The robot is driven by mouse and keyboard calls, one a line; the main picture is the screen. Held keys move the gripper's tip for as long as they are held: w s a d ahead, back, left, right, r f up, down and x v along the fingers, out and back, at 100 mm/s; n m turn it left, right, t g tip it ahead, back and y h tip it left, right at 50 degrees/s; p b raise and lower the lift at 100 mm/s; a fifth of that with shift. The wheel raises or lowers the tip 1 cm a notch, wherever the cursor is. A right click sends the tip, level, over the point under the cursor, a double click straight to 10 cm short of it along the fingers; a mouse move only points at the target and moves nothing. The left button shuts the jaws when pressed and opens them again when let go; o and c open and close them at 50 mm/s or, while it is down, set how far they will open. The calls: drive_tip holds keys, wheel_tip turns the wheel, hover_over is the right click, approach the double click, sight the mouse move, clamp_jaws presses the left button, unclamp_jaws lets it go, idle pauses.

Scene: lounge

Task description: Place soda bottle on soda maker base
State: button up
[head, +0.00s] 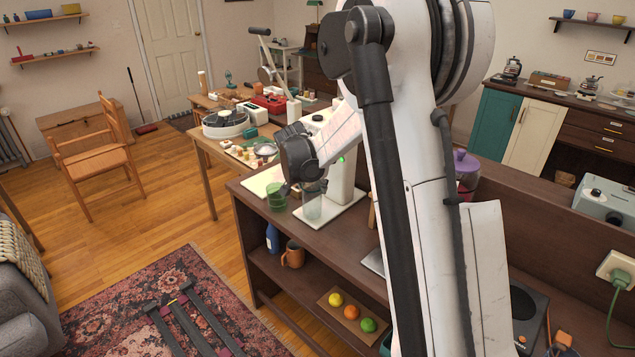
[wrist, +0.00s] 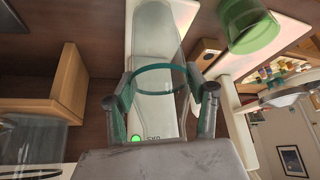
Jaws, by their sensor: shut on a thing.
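The soda bottle (head: 313,206) is clear and upright in the head view. In the wrist view the bottle (wrist: 183,45) is see-through, with a teal ring between my fingers. My gripper (head: 306,184) is shut on the bottle near its upper part; its two dark fingers flank it in the wrist view (wrist: 167,100). The white soda maker (head: 342,184) stands right behind the bottle, with a green light. Its white base (head: 341,217) lies below the bottle. I cannot tell whether the bottle's bottom touches the base. My arm hides part of the soda maker.
A green cup (head: 276,197) stands just left of the base; it also shows in the wrist view (wrist: 254,32). A purple-lidded container (head: 466,161) is right of my arm. The lower shelf holds a mug (head: 292,255) and a board with fruit (head: 329,310).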

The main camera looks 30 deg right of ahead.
drive_tip(key=shift+w+d+f+p, duration=0.15)
drive_tip(key=shift+w+d+f, duration=0.25)
drive_tip(key=shift+w+d, duration=0.4)
drive_tip(key=shift+w+d+f+p, duration=0.15)
drive_tip(key=shift+w+d+f, duration=0.2)
drive_tip(key=shift+w+d, duration=0.45)
drive_tip(key=shift+s+d+f, duration=0.1)
drive_tip(key=shift+s+f, duration=0.05)
drive_tip(key=o, duration=1.6)
